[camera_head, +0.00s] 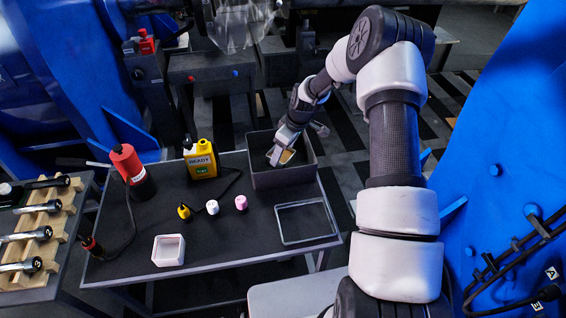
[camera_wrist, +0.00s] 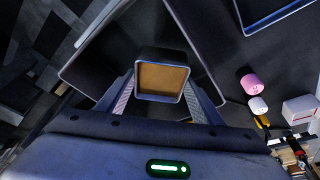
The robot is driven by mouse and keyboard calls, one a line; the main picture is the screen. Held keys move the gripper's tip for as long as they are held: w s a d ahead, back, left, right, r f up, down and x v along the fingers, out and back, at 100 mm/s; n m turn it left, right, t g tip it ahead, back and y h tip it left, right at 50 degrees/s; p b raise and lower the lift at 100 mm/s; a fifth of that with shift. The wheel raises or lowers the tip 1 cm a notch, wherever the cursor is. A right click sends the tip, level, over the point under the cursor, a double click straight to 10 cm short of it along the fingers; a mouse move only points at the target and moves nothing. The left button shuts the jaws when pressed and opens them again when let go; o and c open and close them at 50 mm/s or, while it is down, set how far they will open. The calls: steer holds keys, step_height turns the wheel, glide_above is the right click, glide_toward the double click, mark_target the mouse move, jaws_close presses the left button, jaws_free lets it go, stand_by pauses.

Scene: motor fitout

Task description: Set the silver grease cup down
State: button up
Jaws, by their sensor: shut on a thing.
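My gripper (camera_head: 287,147) is shut on the silver grease cup (camera_wrist: 162,54), a square cup with a brown filling. In the wrist view the cup sits between the two fingers of my gripper (camera_wrist: 161,92). In the head view the cup (camera_head: 284,158) hangs tilted in my gripper at the dark grey bin (camera_head: 285,179), over its open top. The wrist view also shows the bin's wall (camera_wrist: 195,50) beyond the cup. Whether the cup touches the bin floor cannot be told.
A thin rectangular tray frame (camera_head: 306,241) lies right of the bin's front. Pink (camera_head: 241,202), white (camera_head: 212,207) and yellow (camera_head: 184,211) small pieces stand on the dark table. A white square cup (camera_head: 168,250), yellow bottle (camera_head: 200,160) and red cylinder (camera_head: 128,164) stand left.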

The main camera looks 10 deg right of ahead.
mark_target(283, 161)
steer(key=shift+f+b, duration=0.3)
steer(key=shift+f, duration=2)
steer(key=shift+f, duration=0.15)
steer(key=o, duration=0.6)
steer(key=shift+o, duration=0.8)
